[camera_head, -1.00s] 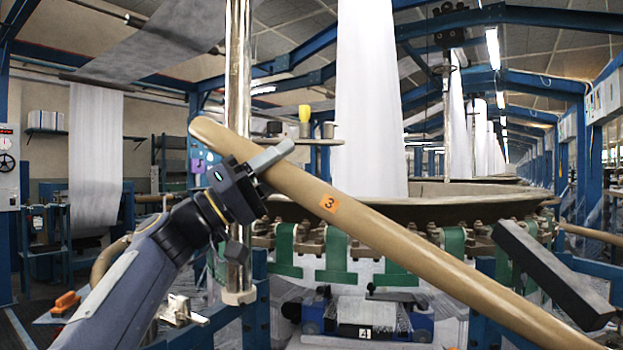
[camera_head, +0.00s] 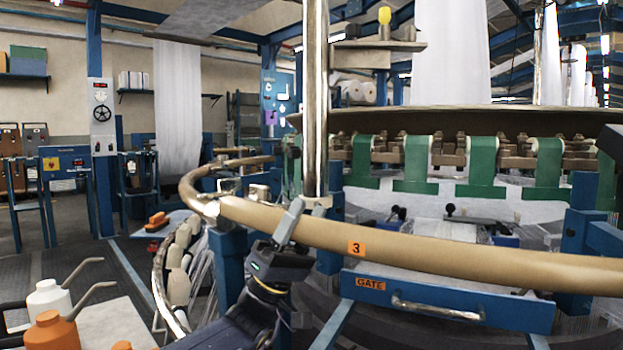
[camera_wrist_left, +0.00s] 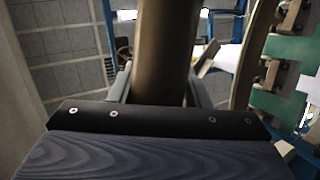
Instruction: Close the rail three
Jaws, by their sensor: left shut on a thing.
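The tan curved rail (camera_head: 440,253) with an orange "3" label runs across the head view from left of centre to the right edge. It lies about level, and its left end meets the metal joint (camera_head: 208,204) of the neighbouring tan rail (camera_head: 232,163); whether it is latched cannot be told. My left gripper (camera_head: 288,222) is shut on rail three, near its left end, just left of the metal post. In the left wrist view the rail (camera_wrist_left: 166,50) passes between the fingers. My right gripper is not in view.
A vertical metal post (camera_head: 315,100) stands behind the rail. A blue gate panel (camera_head: 440,297) with a handle sits below it. The loom ring with green brackets (camera_head: 487,150) is behind. Oil cans (camera_head: 50,300) stand on a white surface at lower left.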

